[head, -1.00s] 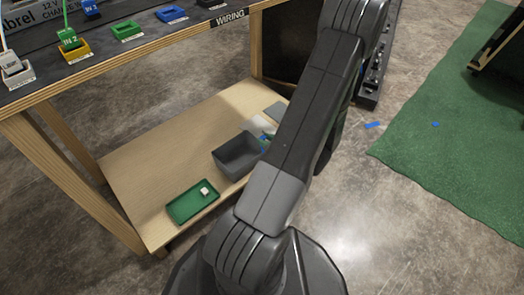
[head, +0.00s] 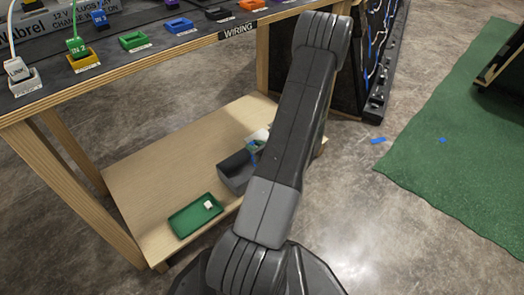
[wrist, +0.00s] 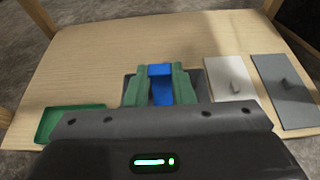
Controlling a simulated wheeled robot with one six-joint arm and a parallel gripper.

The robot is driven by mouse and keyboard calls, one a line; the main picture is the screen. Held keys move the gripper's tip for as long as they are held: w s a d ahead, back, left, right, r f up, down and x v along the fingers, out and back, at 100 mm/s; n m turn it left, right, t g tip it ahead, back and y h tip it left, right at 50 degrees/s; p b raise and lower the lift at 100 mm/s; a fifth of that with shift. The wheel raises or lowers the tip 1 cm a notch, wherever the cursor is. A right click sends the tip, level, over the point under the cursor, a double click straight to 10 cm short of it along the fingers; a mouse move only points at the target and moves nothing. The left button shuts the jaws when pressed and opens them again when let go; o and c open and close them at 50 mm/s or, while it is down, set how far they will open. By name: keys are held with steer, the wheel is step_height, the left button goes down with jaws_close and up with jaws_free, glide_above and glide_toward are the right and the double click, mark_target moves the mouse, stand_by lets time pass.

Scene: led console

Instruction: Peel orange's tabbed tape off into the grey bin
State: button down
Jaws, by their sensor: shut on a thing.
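My gripper (wrist: 161,84) is shut on a strip of blue tape (wrist: 161,88), which sits between its two green fingers. In the wrist view the fingers and tape are in front of the dark grey bin (wrist: 127,91), which they partly hide. In the head view the grey bin (head: 233,172) stands on the low wooden shelf. A bit of the gripper (head: 254,146) shows over its back right part, and my arm hides the rest. The orange holder (head: 252,4) is at the top edge of the head view, on the bench top; its tape cannot be made out.
A green tray (head: 190,218) with a small white piece lies left of the bin. A white plate (wrist: 228,78) and a grey plate (wrist: 284,92) lie right of it on the shelf (head: 150,165). The bench top overhangs at the back. Blue scraps (head: 378,140) lie on the floor.

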steer(key=w+a, duration=0.4)
steer(key=w, duration=0.1)
step_height(320, 180, down, 8)
steer(key=shift+w, duration=0.2)
stand_by(0.4)
steer(key=c, duration=1.2)
jaws_free()
steer(key=shift+o, duration=0.2)
steer(key=p+v, duration=0.4)
steer(key=v, duration=0.9)
steer(key=shift+s+d, duration=0.25)
steer(key=shift+s, duration=0.05)
steer(key=shift+r, duration=0.1)
